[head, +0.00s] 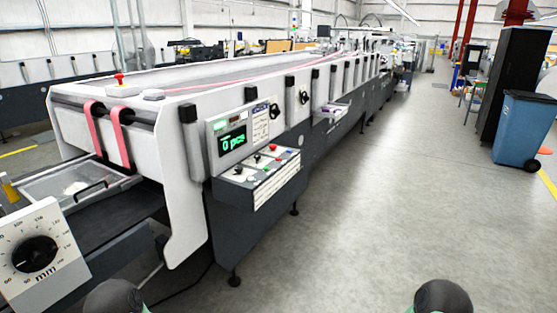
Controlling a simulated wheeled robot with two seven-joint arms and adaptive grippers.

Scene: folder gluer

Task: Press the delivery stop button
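A red mushroom button (119,79) stands on the white top at the near end of the long folder gluer (160,135). A sloped control panel (258,178) on the machine's side carries several small knobs and buttons. One is a red button (272,147), and there are black ones beside it. The labels are too small to read, so I cannot tell which button is the delivery stop. Neither gripper is in view. Two dark rounded parts at the bottom edge look like parts of my arms, and both are apart from the machine.
A display reading "0 pcs" (233,139) sits above the panel. A dial box marked "mm" (42,255) is at the lower left. Open grey floor (370,200) lies right of the machine. A blue bin (523,130) and a black cabinet (512,75) stand far right.

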